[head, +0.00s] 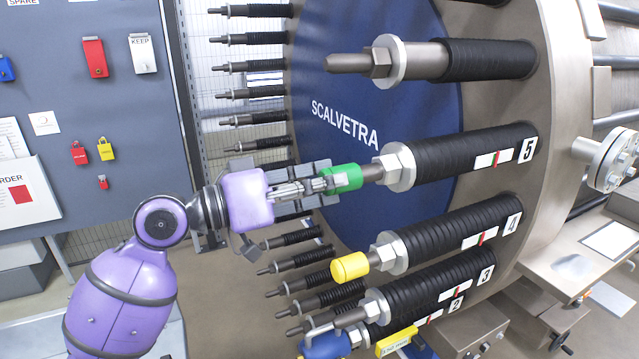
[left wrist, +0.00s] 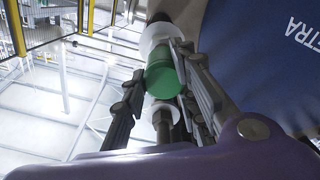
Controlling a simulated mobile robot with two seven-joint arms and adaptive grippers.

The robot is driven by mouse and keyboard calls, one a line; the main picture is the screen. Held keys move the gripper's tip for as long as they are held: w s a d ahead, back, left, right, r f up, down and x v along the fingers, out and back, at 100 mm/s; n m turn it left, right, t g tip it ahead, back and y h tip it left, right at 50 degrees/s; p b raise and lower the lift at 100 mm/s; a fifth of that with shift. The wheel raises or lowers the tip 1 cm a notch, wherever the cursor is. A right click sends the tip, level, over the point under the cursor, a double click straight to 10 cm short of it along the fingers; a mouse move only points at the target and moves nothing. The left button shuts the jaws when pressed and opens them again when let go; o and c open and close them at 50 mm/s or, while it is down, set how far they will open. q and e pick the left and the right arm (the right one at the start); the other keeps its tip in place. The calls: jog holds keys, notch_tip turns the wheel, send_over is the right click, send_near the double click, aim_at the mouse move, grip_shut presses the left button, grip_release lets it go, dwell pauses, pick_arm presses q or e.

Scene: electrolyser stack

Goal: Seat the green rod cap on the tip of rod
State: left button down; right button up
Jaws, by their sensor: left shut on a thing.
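The green rod cap (head: 346,178) is between the fingers of my left gripper (head: 326,180), which is shut on it. The cap is in line with the rod (head: 372,172) marked 5, at its tip end. A short bare stretch of that rod shows between the cap and the hex nut (head: 397,167). In the left wrist view the green cap (left wrist: 163,78) sits between both finger pads, with a white washer (left wrist: 157,38) behind it. How far the cap is over the tip is hidden.
A yellow cap (head: 350,267) is on the rod marked 4, below. A bare rod (head: 350,63) sticks out above. A blue end plate (head: 390,110) stands behind my gripper. A grey board (head: 90,110) with padlocks and red tags is at the left.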

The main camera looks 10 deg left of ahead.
pick_arm(q)
jog(key=shift+w+d, duration=0.15)
jog(key=shift+d, duration=0.15)
pick_arm(e)
jog(key=shift+s, duration=0.2)
pick_arm(q)
jog(key=shift+w+d, duration=0.2)
jog(key=shift+d, duration=0.05)
pick_arm(e)
jog(key=shift+s+d+f, duration=0.15)
jog(key=shift+s+d, duration=0.1)
jog(key=shift+s, duration=0.1)
pick_arm(q)
jog(key=c, duration=1.6)
grip_release()
jog(key=shift+c, duration=0.2)
jog(key=o, duration=0.3)
jog(key=shift+o, duration=0.2)
jog(key=v, duration=1.2)
pick_arm(e)
jog(key=shift+w+a, duration=0.1)
jog(key=shift+w, duration=0.2)
